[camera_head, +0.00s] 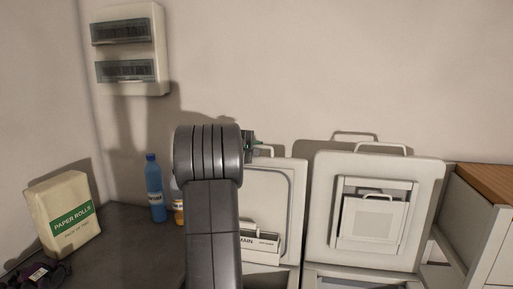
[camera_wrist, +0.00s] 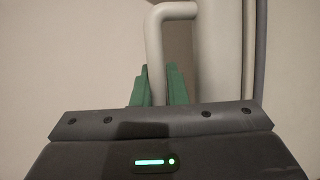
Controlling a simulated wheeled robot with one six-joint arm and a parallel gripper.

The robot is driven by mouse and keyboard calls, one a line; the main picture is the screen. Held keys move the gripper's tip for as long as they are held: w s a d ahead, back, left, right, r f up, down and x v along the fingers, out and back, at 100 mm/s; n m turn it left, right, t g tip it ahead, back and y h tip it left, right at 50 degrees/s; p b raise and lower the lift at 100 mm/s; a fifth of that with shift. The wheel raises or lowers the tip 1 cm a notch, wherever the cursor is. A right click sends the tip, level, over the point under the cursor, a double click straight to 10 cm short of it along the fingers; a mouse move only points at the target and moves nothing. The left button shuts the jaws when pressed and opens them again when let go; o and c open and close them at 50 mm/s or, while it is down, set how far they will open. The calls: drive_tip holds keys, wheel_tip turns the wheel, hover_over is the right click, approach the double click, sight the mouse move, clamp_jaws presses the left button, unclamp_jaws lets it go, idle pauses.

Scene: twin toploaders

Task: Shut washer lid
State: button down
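Two toploaders stand side by side with their lids raised against the wall. The left lid (camera_head: 286,188) has a white bar handle (camera_head: 264,148) on its top edge and a tray marked "MAIN" below; my arm hides its left part. The right lid (camera_head: 329,215) has a handle on top and a framed panel in its middle. My gripper (camera_head: 250,145) is at the left lid's handle, mostly hidden behind my arm. In the wrist view its green fingers (camera_wrist: 157,85) lie on both sides of the handle's leg (camera_wrist: 155,48), with little or no gap showing.
A paper rolls pack (camera_head: 62,212), a blue bottle (camera_head: 155,190) and a partly hidden orange item (camera_head: 178,212) stand on the dark counter (camera_head: 130,245) at left. A wooden-topped cabinet (camera_head: 488,181) stands at right. A breaker box (camera_head: 129,50) hangs on the wall.

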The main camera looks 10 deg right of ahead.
drive_tip(key=shift+s+f+b, duration=0.15)
drive_tip(key=shift+b, duration=0.2)
drive_tip(key=b, duration=0.1)
drive_tip(key=s+b, duration=0.1)
drive_tip(key=shift+s+a+f+b, duration=0.15)
drive_tip(key=shift+s+a+b, duration=0.05)
drive_tip(key=shift+a+b, duration=0.2)
drive_tip(key=s+a+f+m+t+h+b, duration=0.1)
drive_tip(key=s+a+f+b, duration=0.2)
drive_tip(key=s+b, duration=0.7)
drive_tip(key=s+a+f+m+t+h+b, duration=0.1)
drive_tip(key=s+a+f+b, duration=0.3)
drive_tip(key=s+b, duration=0.7)
drive_tip(key=s+a+f+t+h+b, duration=0.2)
drive_tip(key=s+b, duration=0.8)
drive_tip(key=b, duration=1.3)
drive_tip(key=shift+s+a+f+m+h, duration=0.2)
drive_tip(key=shift+a+f+m+h, duration=0.15)
drive_tip(key=shift+a+f, duration=1.25)
drive_tip(key=shift+a+r, duration=0.4)
drive_tip(key=shift+r, duration=0.1)
drive_tip(key=c, duration=1.7)
unclamp_jaws()
drive_tip(key=shift+s+a, duration=0.1)
